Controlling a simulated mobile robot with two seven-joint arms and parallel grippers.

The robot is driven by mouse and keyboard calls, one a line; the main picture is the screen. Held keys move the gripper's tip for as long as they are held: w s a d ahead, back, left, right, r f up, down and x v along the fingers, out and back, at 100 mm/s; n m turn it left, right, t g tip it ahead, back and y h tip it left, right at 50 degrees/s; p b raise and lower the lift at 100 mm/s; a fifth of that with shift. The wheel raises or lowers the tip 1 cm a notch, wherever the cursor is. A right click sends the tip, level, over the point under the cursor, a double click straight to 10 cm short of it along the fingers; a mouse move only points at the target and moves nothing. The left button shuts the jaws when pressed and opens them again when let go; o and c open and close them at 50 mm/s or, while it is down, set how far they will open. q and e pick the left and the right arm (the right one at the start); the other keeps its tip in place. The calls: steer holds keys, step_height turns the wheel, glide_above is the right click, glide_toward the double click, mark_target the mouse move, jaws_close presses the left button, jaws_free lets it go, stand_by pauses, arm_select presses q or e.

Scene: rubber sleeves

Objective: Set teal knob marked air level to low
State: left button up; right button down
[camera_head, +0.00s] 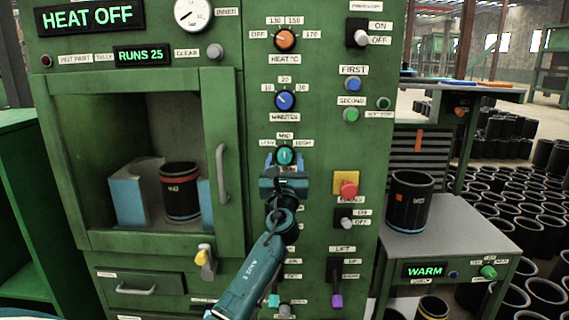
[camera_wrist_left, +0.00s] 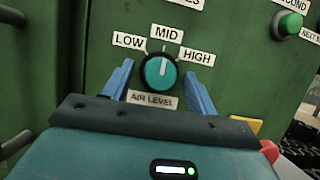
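The teal air level knob (camera_head: 285,156) sits on the green panel below the minutes dial. It shows large in the left wrist view (camera_wrist_left: 161,72), with LOW at its left, MID above and HIGH at its right. Its white mark points up at MID. My left gripper (camera_head: 284,162) is in front of the panel at the knob. In the left wrist view its two blue fingers (camera_wrist_left: 160,85) stand apart, one on each side of the knob, with gaps between. Whether the fingertips reach the panel is unclear. My right gripper is not in view.
Above are the blue minutes dial (camera_head: 285,101) and orange heat dial (camera_head: 285,39). A red button (camera_head: 348,188) and black switch (camera_head: 345,219) are to the right. The oven window (camera_head: 160,190) shows a black sleeve inside. Another sleeve (camera_head: 409,199) stands on the side table.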

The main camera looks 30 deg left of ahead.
arm_select(q)
steer(key=c, duration=0.9)
steer(key=shift+c, duration=0.2)
steer(key=shift+f, duration=0.1)
